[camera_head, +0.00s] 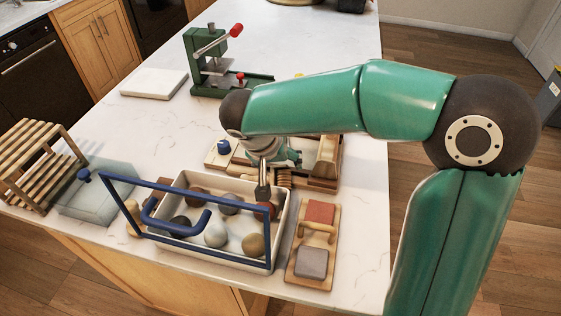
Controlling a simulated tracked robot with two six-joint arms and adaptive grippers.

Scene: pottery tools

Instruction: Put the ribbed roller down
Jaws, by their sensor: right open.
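The ribbed roller (284,178) appears to be the small light-brown ribbed piece at the near edge of the wooden tray (325,183). My gripper and wrist partly hide it. My right gripper (264,190) points down just left of it, at the far edge of the white bin. It is open, though its fingers are small and partly hidden here. I cannot tell whether it touches the roller. My left gripper is out of view.
A white bin (279,235) of several clay balls stands in front, with a blue frame (210,250) over it. A board (301,277) with red and grey blocks lies right. A green press (203,62), white slab (153,84) and slatted rack (28,155) stand around.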

